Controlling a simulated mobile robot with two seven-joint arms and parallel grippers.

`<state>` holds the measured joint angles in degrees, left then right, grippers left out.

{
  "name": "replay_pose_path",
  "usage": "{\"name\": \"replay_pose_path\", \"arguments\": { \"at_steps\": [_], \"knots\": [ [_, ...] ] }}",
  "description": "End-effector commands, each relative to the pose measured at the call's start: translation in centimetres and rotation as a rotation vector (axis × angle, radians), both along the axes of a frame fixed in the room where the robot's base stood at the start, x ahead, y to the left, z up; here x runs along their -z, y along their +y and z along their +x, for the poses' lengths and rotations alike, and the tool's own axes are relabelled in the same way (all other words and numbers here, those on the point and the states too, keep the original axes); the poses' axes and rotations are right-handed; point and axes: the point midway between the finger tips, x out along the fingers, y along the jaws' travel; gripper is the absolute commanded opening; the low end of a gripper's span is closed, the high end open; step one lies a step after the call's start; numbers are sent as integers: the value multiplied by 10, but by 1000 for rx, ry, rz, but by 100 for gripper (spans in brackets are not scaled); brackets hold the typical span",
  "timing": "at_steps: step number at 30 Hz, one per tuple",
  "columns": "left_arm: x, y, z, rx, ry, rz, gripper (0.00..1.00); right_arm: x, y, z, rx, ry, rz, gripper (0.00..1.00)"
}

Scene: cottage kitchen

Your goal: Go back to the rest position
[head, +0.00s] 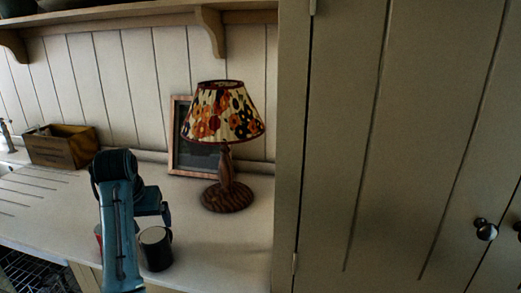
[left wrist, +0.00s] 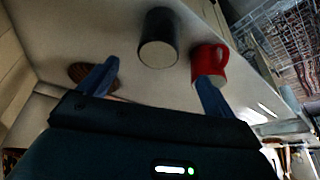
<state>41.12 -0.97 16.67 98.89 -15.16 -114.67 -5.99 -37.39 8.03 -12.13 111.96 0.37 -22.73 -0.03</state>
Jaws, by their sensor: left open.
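My left arm rises from the bottom of the head view, with the left gripper (head: 166,214) over the counter. In the left wrist view the two blue fingers of the left gripper (left wrist: 156,86) are spread apart with nothing between them. A dark mug (head: 156,250) stands on the counter close to the gripper; it also shows in the left wrist view (left wrist: 158,52), beyond the gap between the fingers. A red mug (left wrist: 209,62) is beside it, partly behind one finger; in the head view my arm hides most of it. My right gripper is in neither view.
A lamp (head: 222,115) with a flowered shade stands on the counter (head: 215,245) before a picture frame (head: 180,145). A wooden crate (head: 60,147) sits at the back left. A shelf (head: 130,12) hangs above, and a tall cupboard (head: 400,150) fills the right. A wire rack (head: 30,272) is lower left.

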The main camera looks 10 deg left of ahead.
Motion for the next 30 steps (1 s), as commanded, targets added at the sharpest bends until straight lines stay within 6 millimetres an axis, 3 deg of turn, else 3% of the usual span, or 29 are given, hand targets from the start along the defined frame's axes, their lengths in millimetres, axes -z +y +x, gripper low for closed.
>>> {"name": "replay_pose_path", "arguments": {
  "at_steps": [4, 8, 15, 21, 30],
  "knots": [
    [43, -2, -25, 23, 22, 55, 91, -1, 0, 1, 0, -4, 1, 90],
    [90, -13, -63, 83, 37, 114, 91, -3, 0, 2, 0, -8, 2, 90],
    [157, -53, -153, 248, 61, 153, 91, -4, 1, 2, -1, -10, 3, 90],
    [181, -90, -222, 369, 74, 110, 91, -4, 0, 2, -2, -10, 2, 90],
    [186, -135, -302, 484, 93, 2, 91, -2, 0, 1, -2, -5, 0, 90]
  ]
}}
